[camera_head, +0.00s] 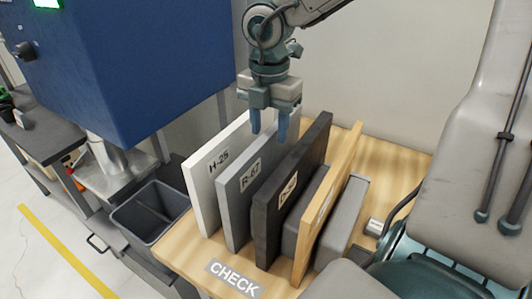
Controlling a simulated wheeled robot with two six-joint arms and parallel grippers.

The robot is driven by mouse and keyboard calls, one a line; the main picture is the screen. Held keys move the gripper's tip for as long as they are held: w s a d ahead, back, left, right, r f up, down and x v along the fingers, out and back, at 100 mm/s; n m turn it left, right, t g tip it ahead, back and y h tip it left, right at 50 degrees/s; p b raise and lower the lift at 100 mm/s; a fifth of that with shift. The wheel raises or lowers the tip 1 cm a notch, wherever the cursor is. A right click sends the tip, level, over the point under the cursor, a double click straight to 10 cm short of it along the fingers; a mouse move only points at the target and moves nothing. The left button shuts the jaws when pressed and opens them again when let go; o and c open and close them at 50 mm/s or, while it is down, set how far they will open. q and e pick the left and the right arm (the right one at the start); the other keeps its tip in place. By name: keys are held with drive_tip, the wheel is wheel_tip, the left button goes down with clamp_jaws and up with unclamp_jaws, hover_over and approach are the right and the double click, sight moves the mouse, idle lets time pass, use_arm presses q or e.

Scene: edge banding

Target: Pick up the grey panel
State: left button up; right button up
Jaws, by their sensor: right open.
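The grey panel (236,209), with a label like "R-57", stands upright on the wooden table, second from the left in a row of panels. A white panel (204,198) labelled "H-25" stands to its left and a black panel (268,228) to its right. My right gripper (269,127) points down over the far part of the grey panel's top edge. Its two blue fingers are apart, with nothing seen gripped. I cannot tell whether they reach down on either side of the panel. My left gripper is not in view.
A wooden-coloured panel (328,215) stands right of the black one, with a grey block (345,222) beside it. The table (185,262) has a "CHECK" label in front. A dark bin (152,209) and a blue machine cabinet (140,60) are at left.

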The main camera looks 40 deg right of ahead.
sight(266, 148)
drive_tip(key=shift+s+a+f+p, duration=0.15)
drive_tip(key=shift+a+f+p, duration=0.1)
drive_tip(key=shift+f+p, duration=0.3)
drive_tip(key=shift+s+a+f+p, duration=0.2)
drive_tip(key=shift+f+p, duration=0.1)
drive_tip(key=shift+f, duration=0.3)
drive_tip(key=shift+w+f+b, duration=0.25)
drive_tip(key=shift+f+b, duration=0.95)
drive_tip(key=shift+f, duration=0.2)
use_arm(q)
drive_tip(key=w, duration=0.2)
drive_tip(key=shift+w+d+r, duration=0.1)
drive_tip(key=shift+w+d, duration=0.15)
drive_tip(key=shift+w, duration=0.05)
use_arm(e)
drive_tip(key=shift+s, duration=0.1)
clamp_jaws()
